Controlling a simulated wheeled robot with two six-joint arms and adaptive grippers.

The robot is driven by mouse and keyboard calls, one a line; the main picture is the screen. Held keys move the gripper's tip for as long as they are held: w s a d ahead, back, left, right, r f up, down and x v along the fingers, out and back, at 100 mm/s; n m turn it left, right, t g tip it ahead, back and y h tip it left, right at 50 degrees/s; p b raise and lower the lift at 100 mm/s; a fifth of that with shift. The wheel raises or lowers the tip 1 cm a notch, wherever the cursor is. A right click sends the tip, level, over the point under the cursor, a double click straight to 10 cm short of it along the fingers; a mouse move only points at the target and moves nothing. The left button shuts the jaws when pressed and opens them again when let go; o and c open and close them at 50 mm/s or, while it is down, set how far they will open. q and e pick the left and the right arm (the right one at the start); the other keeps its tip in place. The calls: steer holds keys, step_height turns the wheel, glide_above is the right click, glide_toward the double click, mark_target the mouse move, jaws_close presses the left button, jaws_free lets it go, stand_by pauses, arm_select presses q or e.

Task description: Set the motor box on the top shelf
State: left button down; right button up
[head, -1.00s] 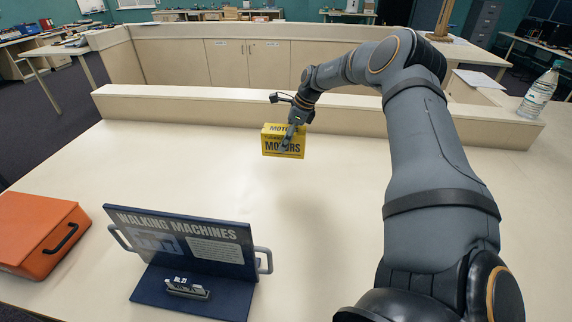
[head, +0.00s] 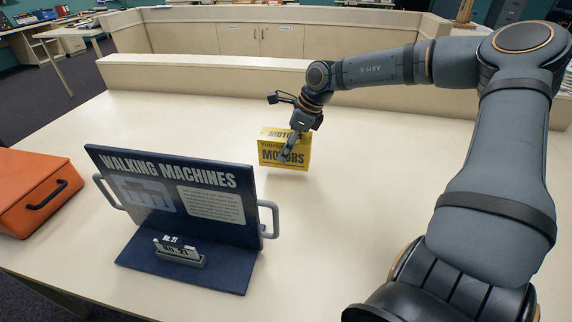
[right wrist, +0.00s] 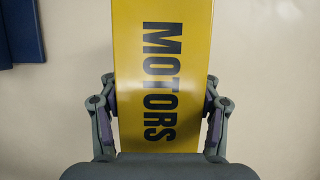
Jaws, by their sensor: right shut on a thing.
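The motor box (head: 272,155) is a yellow carton with dark "MOTORS" lettering, near the middle of the head view. My right gripper (head: 290,150) is shut on it, with a finger across its front face. The box looks upright, with a soft shadow on the table to its lower right. In the right wrist view the yellow box (right wrist: 162,60) fills the middle, between the two fingers of my right gripper (right wrist: 160,110). My left gripper is not in view. I cannot make out a top shelf; a raised pale ledge (head: 200,72) runs along the table's back.
A dark blue "WALKING MACHINES" display board (head: 175,195) with grey side handles stands in front of the box. An orange case (head: 38,185) is at the left. The pale table (head: 350,230) is clear around the box.

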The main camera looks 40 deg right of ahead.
steer(key=shift+s+a+f, duration=0.2)
steer(key=shift+a+f, duration=0.1)
steer(key=shift+a, duration=0.05)
step_height(320, 180, down, 4)
steer(key=shift+a+r, duration=0.1)
steer(key=shift+r, duration=0.05)
steer(key=shift+s, duration=0.1)
steer(key=o, duration=1.7)
